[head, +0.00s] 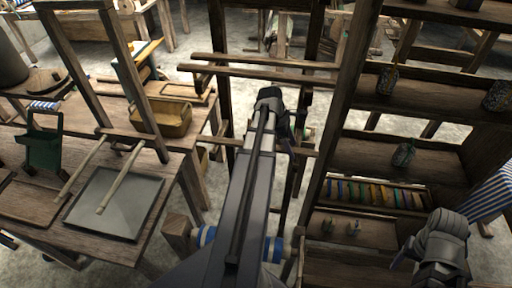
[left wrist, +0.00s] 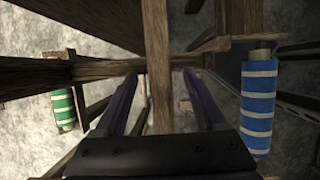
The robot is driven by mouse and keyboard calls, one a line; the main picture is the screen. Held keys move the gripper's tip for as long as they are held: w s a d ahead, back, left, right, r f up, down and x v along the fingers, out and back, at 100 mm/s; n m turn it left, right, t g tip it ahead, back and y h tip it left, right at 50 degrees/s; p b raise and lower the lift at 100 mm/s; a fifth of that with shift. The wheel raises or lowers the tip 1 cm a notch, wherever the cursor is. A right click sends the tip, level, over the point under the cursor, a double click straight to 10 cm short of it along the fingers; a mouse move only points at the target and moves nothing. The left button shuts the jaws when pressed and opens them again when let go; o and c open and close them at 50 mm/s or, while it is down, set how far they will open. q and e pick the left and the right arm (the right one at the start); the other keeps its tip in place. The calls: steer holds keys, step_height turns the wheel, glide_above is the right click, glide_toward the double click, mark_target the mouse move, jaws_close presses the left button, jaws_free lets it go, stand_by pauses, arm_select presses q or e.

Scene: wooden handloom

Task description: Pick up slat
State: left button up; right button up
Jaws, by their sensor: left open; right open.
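I cannot tell for sure which wooden piece is the slat. Two thin light sticks, one (head: 82,166) and another (head: 120,178), lie at the left table by a grey panel. Long wooden bars (head: 265,72) cross the loom behind my left gripper (head: 287,140). In the left wrist view that gripper (left wrist: 161,75) is open. A wooden bar (left wrist: 158,40) runs lengthwise into the space between its fingers, in line with them; whether it touches them is unclear. A crosswise beam (left wrist: 90,72) lies near the fingertips. My right gripper (head: 402,258) is at the lower right, partly hidden, with nothing seen in it.
A blue-and-white striped roll (left wrist: 259,100) is right of my left gripper, and a green striped roll (left wrist: 64,110) is left. A shelf (head: 400,155) with jars and coloured spools stands at right. A tan basket (head: 163,117) sits on the left table. Loom posts crowd the middle.

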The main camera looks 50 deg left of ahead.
arm_select(q)
jaws_close()
stand_by(0.5)
